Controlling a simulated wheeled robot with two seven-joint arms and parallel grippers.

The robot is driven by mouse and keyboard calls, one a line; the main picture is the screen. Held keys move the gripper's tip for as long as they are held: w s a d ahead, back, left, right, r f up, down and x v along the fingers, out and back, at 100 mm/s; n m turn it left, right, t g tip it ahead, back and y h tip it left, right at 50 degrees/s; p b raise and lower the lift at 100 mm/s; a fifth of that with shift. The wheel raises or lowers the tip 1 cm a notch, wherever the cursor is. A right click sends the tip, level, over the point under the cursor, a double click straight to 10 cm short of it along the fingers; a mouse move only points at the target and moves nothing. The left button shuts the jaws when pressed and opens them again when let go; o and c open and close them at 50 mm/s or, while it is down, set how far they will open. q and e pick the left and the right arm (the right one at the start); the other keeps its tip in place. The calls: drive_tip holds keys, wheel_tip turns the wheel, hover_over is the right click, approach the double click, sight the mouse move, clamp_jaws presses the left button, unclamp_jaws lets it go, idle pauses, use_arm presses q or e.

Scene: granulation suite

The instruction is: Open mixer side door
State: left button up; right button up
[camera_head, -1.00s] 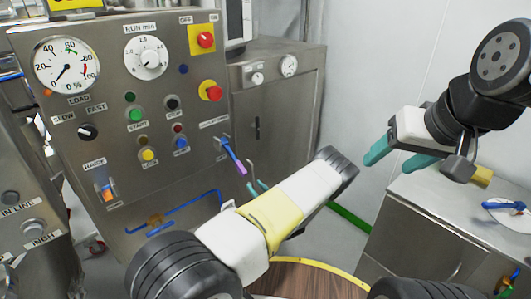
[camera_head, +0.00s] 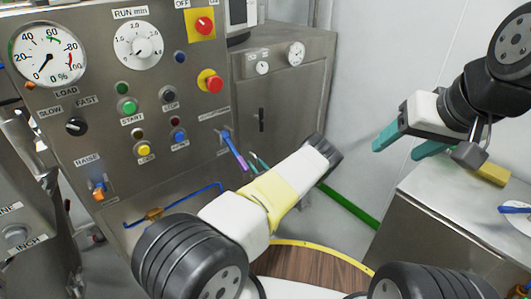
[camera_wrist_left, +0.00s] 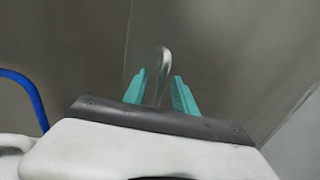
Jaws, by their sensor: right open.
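The mixer is a grey steel cabinet with a control panel (camera_head: 155,110). Its side face carries a slim upright metal handle (camera_wrist_left: 163,68), seen in the left wrist view between my teal left fingers. My left gripper (camera_wrist_left: 160,92) is open, one finger on each side of the handle, with small gaps. In the head view my left arm hides most of that gripper; only a teal fingertip shows beside the purple-and-blue lever. My right gripper (camera_head: 408,148) is open and empty, in the air above the steel counter at right.
A grey cabinet (camera_head: 285,105) with a closed door stands behind the panel. The steel counter (camera_head: 450,205) is at right, below my right gripper. A blue hose (camera_head: 188,200) runs low along the panel. A purple-and-blue lever (camera_head: 233,150) juts out near my left gripper.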

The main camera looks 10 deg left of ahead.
use_arm(q)
clamp_jaws()
idle(1.4)
